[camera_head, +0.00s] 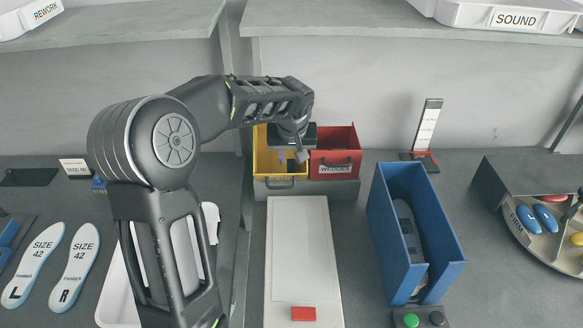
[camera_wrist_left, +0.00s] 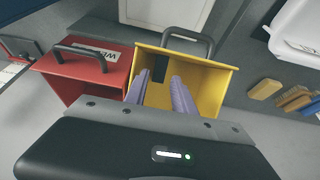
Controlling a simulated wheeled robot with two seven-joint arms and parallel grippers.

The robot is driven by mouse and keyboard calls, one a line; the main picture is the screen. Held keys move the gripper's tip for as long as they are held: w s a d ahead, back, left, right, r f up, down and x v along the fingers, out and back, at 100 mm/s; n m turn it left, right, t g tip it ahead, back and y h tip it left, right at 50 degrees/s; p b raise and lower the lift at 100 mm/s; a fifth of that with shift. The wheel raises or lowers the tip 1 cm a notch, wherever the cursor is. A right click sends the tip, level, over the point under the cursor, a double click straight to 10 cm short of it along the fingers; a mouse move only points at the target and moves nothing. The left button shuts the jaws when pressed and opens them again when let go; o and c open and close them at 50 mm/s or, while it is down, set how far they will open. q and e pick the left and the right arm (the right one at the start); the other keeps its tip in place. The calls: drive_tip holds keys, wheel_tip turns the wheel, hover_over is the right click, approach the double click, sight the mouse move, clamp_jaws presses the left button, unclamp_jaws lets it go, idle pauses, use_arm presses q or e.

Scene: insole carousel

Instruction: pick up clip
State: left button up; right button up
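My left gripper (camera_head: 291,160) reaches over the yellow bin (camera_head: 262,166) at the back middle. In the left wrist view its two purple-grey fingers (camera_wrist_left: 162,95) point down into the yellow bin (camera_wrist_left: 215,88), apart, with a gap between them. I see nothing held between the fingers. No clip can be made out clearly; the gripper and the bin walls hide most of the bin's inside. A dark patch (camera_wrist_left: 160,66) shows inside the bin, and I cannot tell what it is. My right gripper is in neither view.
A red bin (camera_head: 345,141) labelled WEDGES stands right beside the yellow one. A pale board (camera_head: 303,240) with a red block (camera_head: 303,314) lies in front. A blue box (camera_head: 445,272) stands right of it, and a carousel (camera_head: 545,240) at far right. Insoles (camera_head: 75,266) lie left.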

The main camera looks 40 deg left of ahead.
sight(291, 166)
use_arm(q)
drive_tip(key=shift+w+a+f, duration=0.15)
drive_tip(key=shift+f, duration=0.35)
drive_tip(key=shift+f, duration=0.3)
drive_tip(key=p+x, duration=0.2)
drive_tip(key=x, duration=0.1)
drive_tip(key=shift+w+a+f, duration=0.15)
drive_tip(key=shift+f, duration=0.05)
drive_tip(key=shift+w+a+f, duration=0.1)
drive_tip(key=shift+w+f, duration=0.1)
drive_tip(key=shift+f, duration=0.35)
drive_tip(key=shift+c, duration=0.3)
clamp_jaws()
